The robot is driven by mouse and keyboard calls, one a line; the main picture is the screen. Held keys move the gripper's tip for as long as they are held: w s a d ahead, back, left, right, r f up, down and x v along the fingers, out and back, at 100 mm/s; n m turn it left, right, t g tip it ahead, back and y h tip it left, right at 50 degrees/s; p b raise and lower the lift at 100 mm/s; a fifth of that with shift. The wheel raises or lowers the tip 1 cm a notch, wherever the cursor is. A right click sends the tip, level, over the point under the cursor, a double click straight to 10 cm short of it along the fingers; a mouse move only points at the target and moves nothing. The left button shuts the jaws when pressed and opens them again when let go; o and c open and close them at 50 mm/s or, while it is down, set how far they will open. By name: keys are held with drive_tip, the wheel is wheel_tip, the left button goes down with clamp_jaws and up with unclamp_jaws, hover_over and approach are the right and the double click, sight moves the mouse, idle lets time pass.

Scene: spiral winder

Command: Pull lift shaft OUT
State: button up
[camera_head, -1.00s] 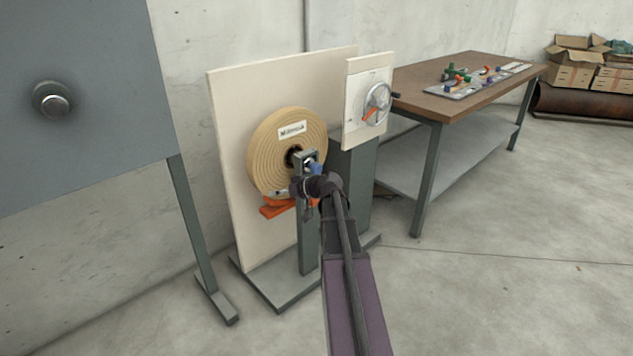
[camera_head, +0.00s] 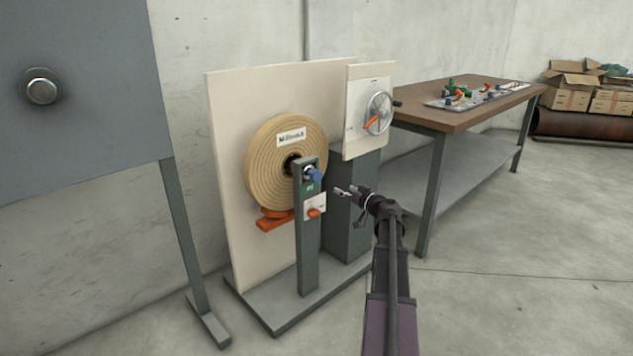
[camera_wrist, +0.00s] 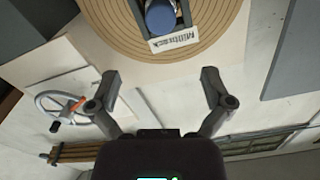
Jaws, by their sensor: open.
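The spiral winder has a tan coil (camera_head: 284,150) with a white label on an upright cream panel (camera_head: 226,110). A grey post (camera_head: 307,240) stands in front of the coil. A blue knob (camera_head: 314,175) sticks out near the post's top, over a small green label. The blue knob also shows at the top of the wrist view (camera_wrist: 160,17). I cannot tell which part is the lift shaft. Lower on the post is an orange lever (camera_head: 314,212) on a white plate. My gripper (camera_head: 342,190) is open and empty, right of the post and apart from the knob.
A white panel with a handwheel (camera_head: 378,112) stands right of the coil on a dark pedestal. A workbench (camera_head: 430,110) with coloured parts is behind at right. A grey panel (camera_head: 95,120) on legs stands at left. The floor at front right is clear.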

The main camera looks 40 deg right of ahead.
sight(319, 177)
drive_tip(key=shift+w, duration=0.1)
drive_tip(key=w, duration=0.9)
drive_tip(key=w+a, duration=0.1)
drive_tip(key=w, duration=0.3)
drive_tip(key=shift+w, duration=0.3)
drive_tip(key=shift+a, duration=0.1)
